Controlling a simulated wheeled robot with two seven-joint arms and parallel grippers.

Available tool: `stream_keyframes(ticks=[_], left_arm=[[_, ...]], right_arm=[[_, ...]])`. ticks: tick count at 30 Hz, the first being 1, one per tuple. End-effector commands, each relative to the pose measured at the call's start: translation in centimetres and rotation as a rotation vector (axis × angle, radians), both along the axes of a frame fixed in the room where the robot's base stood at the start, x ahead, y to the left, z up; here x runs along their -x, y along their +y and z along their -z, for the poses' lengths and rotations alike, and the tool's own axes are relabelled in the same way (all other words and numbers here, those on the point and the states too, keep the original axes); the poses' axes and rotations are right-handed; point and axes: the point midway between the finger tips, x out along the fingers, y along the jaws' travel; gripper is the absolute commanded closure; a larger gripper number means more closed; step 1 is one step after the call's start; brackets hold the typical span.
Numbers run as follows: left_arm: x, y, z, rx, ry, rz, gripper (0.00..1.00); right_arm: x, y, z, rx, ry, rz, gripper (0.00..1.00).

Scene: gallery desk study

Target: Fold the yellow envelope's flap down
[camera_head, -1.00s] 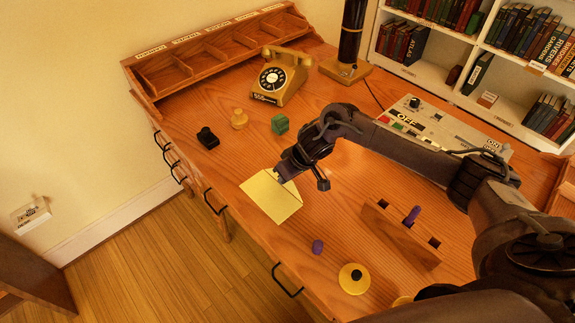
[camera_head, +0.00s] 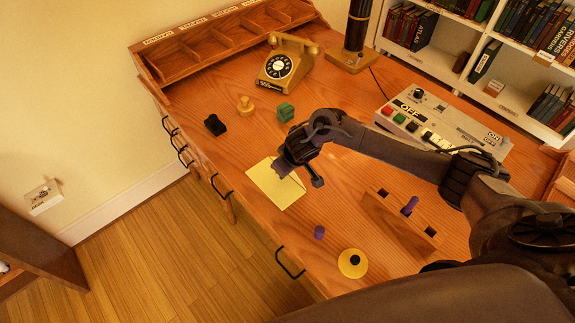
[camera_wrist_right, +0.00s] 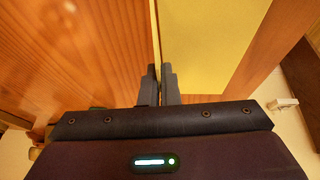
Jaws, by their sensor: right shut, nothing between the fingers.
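The yellow envelope (camera_head: 272,190) lies flat on the wooden desk near its front edge. My right gripper (camera_head: 281,173) reaches in from the right, and its fingertips are over the envelope's far part. In the right wrist view the gripper (camera_wrist_right: 160,72) is shut and empty, with its fingertips at the edge of the yellow paper (camera_wrist_right: 208,38). A pale strip runs along that edge. The gripper hides part of the envelope, so I cannot tell the flap's angle or whether the fingers touch it. My left gripper is not in view.
A black stamp (camera_head: 215,125), a yellow piece (camera_head: 245,105) and a green cube (camera_head: 286,112) stand beyond the envelope. A purple piece (camera_head: 319,232), a yellow disc (camera_head: 352,263) and a slotted wooden block (camera_head: 398,226) lie nearer. A telephone (camera_head: 287,63) and switch panel (camera_head: 440,122) stand farther back.

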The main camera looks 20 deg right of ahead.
Motion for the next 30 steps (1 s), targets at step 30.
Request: stream_keyframes(ticks=[30], left_arm=[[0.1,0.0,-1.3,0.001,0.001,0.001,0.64]], right_arm=[[3.1,-0.4,-7.1,-0.001,0.001,0.000,0.88]])
